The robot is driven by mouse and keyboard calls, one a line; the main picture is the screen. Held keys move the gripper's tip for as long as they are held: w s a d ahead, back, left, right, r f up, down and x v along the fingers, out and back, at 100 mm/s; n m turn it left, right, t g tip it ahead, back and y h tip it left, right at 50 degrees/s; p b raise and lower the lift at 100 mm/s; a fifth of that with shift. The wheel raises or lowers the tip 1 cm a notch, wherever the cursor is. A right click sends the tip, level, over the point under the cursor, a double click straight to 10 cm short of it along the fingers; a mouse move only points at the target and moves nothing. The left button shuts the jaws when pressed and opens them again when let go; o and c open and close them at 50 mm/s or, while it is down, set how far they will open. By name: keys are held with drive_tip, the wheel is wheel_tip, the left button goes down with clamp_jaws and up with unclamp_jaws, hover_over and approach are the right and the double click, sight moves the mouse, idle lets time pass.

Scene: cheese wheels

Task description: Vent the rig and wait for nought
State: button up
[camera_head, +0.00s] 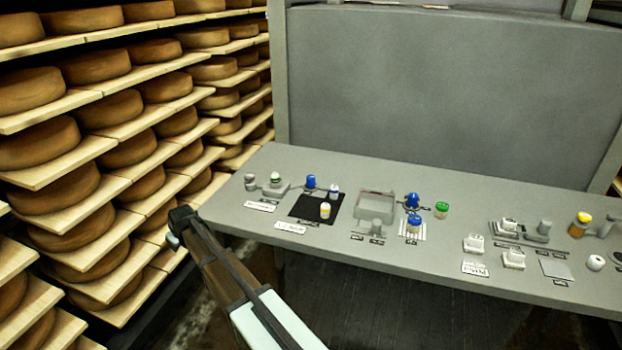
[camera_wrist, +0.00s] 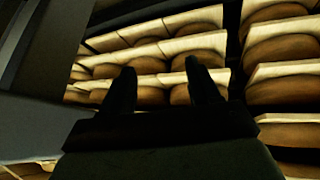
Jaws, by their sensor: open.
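My gripper (camera_head: 181,226) is in the air off the bench's left front corner, in front of the cheese shelves. In the wrist view my gripper (camera_wrist: 161,76) shows two dark fingers spread apart with nothing between them; it faces the shelves. No part is clearly marked as the rig, and no gauge reading can be made out. On the bench's left stands a grey block with a green-topped knob (camera_head: 275,178) beside a small grey cylinder (camera_head: 250,182). At the right, a grey fixture with an upright cylinder (camera_head: 544,227) stands near a yellow-topped piece (camera_head: 580,224).
The grey bench (camera_head: 350,172) holds a black mat (camera_head: 300,208) with small capped jars, an open grey tray (camera_head: 375,194), blue-topped (camera_head: 412,197) and green-topped (camera_head: 441,209) pieces, and white blocks (camera_head: 474,243). Shelves of cheese wheels (camera_head: 44,139) line the left. A grey panel (camera_head: 430,95) stands behind.

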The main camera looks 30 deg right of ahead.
drive_tip(key=w+a+r+t, duration=0.1)
drive_tip(key=w+r, duration=0.2)
drive_tip(key=r, duration=0.3)
drive_tip(key=w+r+t, duration=0.1)
drive_tip(key=w+r, duration=0.2)
drive_tip(key=r, duration=0.2)
wheel_tip(320, 180, up, 13)
drive_tip(key=g+y, duration=0.1)
drive_tip(key=g, duration=0.4)
hover_over(311, 176)
drive_tip(key=s+d, duration=0.3)
drive_tip(key=s, duration=0.1)
drive_tip(key=x, duration=1.3)
drive_tip(key=shift+a+f, duration=0.1)
drive_tip(key=c, duration=1)
